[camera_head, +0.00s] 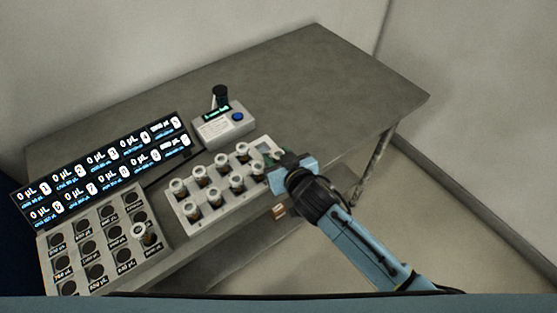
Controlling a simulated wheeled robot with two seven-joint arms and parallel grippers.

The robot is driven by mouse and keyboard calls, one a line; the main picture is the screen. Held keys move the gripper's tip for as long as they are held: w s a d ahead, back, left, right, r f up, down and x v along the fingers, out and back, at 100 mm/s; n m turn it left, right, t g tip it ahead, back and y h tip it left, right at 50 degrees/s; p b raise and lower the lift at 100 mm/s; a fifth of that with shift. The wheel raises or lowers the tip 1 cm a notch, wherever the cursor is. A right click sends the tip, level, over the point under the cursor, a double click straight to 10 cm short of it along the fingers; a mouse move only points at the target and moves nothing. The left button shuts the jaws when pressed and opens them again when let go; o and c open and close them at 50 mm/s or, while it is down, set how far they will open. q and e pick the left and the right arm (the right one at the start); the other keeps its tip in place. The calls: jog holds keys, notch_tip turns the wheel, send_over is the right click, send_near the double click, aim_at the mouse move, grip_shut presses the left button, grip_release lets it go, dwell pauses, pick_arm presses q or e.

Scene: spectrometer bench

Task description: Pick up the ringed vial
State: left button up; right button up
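A pale rack (217,216) at the table's near side holds several brown vials with white tops, in two rows. I cannot tell for sure which vial the task calls ringed. My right gripper (273,157) is at the right end of the rack, close to the rightmost vials. Its fingers are small and partly hidden by its blue body, so its opening and any contact are unclear. My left gripper is not in view.
A small instrument (223,125) with a blue button and black top stands behind the rack. A display panel (103,170) with bright numbers stands behind the grid tray. The grey table (320,85) is clear at the back and right.

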jog(key=shift+x, duration=0.85)
jog(key=c, duration=0.7)
